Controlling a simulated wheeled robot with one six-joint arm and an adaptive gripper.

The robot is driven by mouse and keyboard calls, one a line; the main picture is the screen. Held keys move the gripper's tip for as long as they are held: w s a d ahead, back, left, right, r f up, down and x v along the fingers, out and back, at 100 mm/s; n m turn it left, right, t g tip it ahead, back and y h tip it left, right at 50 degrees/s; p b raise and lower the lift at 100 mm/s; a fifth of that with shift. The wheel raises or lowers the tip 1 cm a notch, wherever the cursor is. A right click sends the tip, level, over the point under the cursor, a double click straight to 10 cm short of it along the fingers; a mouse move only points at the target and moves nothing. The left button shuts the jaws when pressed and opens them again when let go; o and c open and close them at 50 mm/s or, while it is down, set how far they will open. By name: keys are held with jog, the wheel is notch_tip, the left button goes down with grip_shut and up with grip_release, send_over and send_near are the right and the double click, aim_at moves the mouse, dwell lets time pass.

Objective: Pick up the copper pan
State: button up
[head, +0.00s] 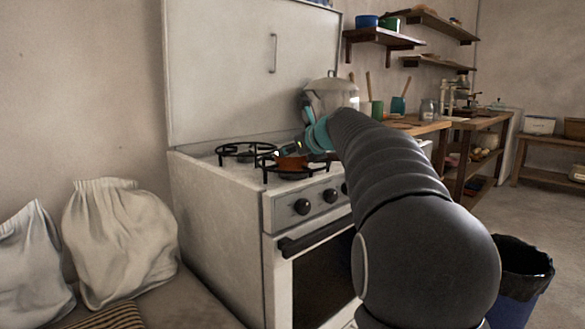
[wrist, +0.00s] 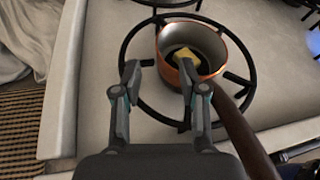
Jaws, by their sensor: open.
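The copper pan (head: 291,163) sits on a front burner of the white stove in the head view. In the wrist view the pan (wrist: 224,62) is round, with a copper outside, a grey inside and a dark brown handle (wrist: 245,135) running to the lower right. A small yellow block (wrist: 186,56) lies inside it. My gripper (wrist: 158,72) is open with nothing held. Its left fingertip appears outside the pan's left side, and its right fingertip overlaps the near-left rim. Whether either touches the pan is unclear. In the head view my arm hides part of the stove.
The black burner grate (wrist: 129,92) surrounds the pan, and another grate (head: 238,150) stands behind it. The raised stove lid (head: 225,80) stands at the back. White sacks (head: 115,240) lie left of the stove. A bin (head: 520,285) stands at right.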

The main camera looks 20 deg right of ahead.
jog(key=x, duration=0.9)
jog(key=shift+f, duration=0.1)
jog(key=shift+s, duration=0.1)
jog(key=shift+c, duration=0.2)
grip_shut()
